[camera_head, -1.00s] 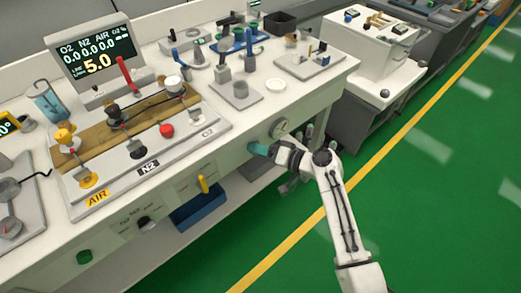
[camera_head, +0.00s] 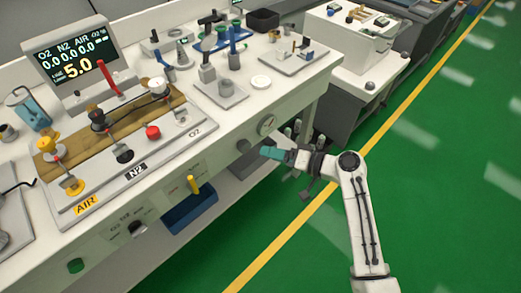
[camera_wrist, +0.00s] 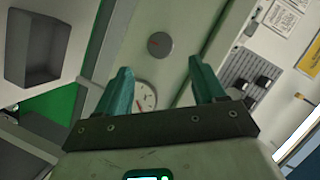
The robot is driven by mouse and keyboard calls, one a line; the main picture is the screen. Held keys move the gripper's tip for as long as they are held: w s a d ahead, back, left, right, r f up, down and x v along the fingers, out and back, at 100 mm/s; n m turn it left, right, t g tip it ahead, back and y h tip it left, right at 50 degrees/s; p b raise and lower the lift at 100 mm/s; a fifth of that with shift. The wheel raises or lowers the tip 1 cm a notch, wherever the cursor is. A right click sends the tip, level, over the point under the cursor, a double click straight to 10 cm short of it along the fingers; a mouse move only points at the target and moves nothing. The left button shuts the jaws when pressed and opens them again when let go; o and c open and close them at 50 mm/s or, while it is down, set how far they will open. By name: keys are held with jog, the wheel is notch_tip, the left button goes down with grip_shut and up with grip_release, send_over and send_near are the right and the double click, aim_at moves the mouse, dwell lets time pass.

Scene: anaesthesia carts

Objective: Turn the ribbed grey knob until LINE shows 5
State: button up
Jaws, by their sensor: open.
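The wrist view shows both fingers (camera_wrist: 162,72) spread. The display (camera_head: 77,58) reads 5.0 beside LINE.
The gauge also shows in the wrist view (camera_wrist: 145,95), between the fingers. A dark knob (camera_head: 137,228) is lower left. Green floor (camera_head: 430,220) is free at right.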

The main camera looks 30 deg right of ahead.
jog(key=shift+v, duration=1.1)
jog(key=s+a+f+n+g+h+p, duration=0.2)
jog(key=s+f+g, duration=0.15)
jog(key=s, duration=0.45)
jog(key=s+a+f+n+g+h+p, duration=0.15)
jog(key=s+g, duration=0.25)
jog(key=s, duration=0.5)
jog(key=s+d+r+g+h+p, duration=0.1)
jog(key=s+d+g+h, duration=0.1)
jog(key=s, duration=0.4)
jog(key=s+d+r+g+h, duration=0.1)
jog(key=s+d+r+h, duration=0.1)
jog(key=s+h, duration=0.2)
jog(key=s, duration=0.3)
jog(key=shift+d+g+p, duration=0.3)
jog(key=shift+g+p, duration=0.05)
jog(key=shift+s, duration=0.1)
jog(key=shift+c, duration=0.3)
dwell(0.3)
